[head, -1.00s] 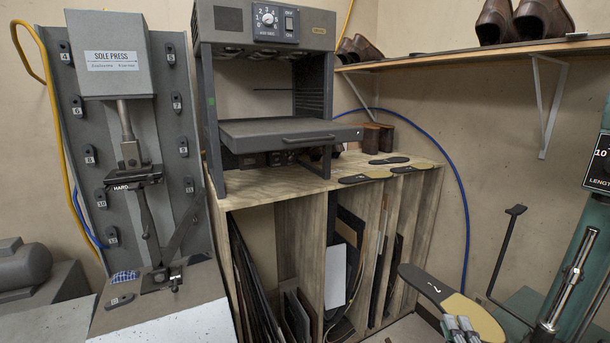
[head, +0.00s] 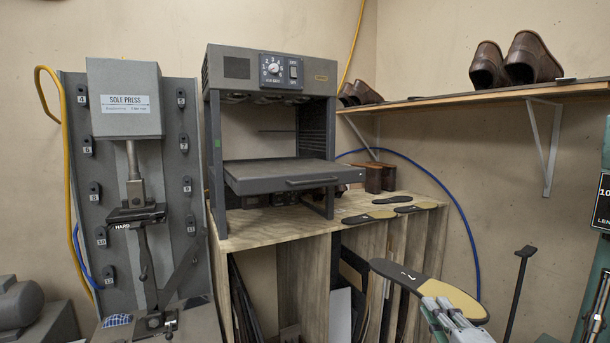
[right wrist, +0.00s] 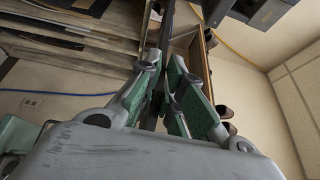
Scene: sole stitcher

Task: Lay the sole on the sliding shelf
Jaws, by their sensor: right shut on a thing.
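My right gripper (head: 448,312) is shut on a dark sole (head: 408,280) with a tan part near the gripper. It holds the sole in the air in front of the wooden rack, below and right of the sliding shelf. In the right wrist view the green finger pads (right wrist: 165,85) pinch the sole (right wrist: 163,45), seen nearly edge-on. The sliding shelf (head: 290,179) is a flat grey tray with a front handle, sticking out of the dark heater unit (head: 230,70). Its top is bare. My left gripper is not in view.
Several other soles (head: 368,217) lie on the wooden rack top (head: 270,228), right of the heater unit. Brown blocks (head: 374,178) stand behind them. A sole press (head: 125,110) stands left. A wall shelf (head: 470,98) with brown shoes (head: 532,60) is at upper right.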

